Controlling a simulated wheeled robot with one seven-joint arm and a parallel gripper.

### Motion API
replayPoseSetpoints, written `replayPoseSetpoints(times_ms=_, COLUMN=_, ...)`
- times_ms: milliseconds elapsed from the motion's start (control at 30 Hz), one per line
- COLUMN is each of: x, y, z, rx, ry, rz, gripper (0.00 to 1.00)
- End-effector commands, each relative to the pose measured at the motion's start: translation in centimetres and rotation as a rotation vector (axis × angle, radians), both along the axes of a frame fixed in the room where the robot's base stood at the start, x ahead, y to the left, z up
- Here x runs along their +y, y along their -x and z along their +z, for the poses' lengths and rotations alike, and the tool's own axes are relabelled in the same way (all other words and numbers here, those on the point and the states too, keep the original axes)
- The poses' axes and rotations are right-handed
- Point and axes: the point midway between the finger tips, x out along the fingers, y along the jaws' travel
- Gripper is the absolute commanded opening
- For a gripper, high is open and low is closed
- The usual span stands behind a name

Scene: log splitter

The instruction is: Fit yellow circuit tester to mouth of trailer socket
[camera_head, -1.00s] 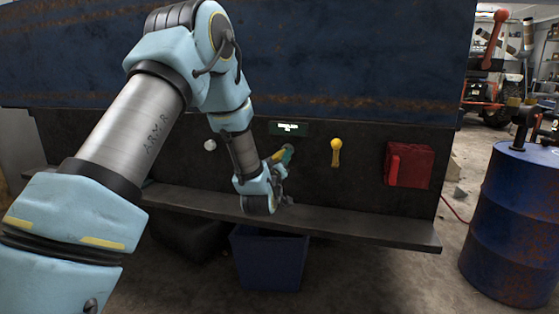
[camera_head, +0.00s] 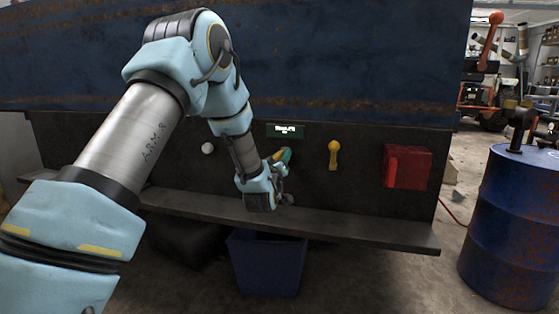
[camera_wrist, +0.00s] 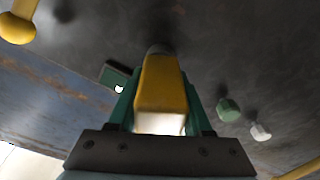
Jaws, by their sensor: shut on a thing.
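The yellow circuit tester (camera_wrist: 160,85) is held between the green fingers of my gripper (camera_wrist: 162,100). In the wrist view its far end meets a grey round fitting (camera_wrist: 160,48) on the dark panel, which looks like the trailer socket; the tester hides most of it. I cannot tell how deep the tester sits in it. In the head view the tester (camera_head: 278,155) shows as a small yellow patch beside my gripper (camera_head: 287,158), close against the panel below the small display (camera_head: 285,131).
A yellow lever (camera_head: 334,155) and a red box (camera_head: 408,167) are to the right on the panel. A white knob (camera_head: 207,148) is to the left; a green knob (camera_wrist: 228,110) shows in the wrist view. A ledge (camera_head: 340,228) runs below, with a blue bin (camera_head: 268,262) under it.

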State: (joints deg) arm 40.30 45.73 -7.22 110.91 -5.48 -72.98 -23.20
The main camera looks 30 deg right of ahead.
Motion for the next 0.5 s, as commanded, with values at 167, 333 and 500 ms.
replayPoseSetpoints(times_ms=167, x=-0.37, y=-0.41, z=0.04, rx=-0.002, ry=0.001, rz=0.0, gripper=0.0)
replayPoseSetpoints(times_ms=333, x=-0.48, y=-0.53, z=0.04, rx=-0.001, ry=0.001, rz=0.001, gripper=0.0)
replayPoseSetpoints(times_ms=500, x=-0.56, y=-0.61, z=-0.01, rx=-0.001, ry=0.001, rz=0.001, gripper=0.0)
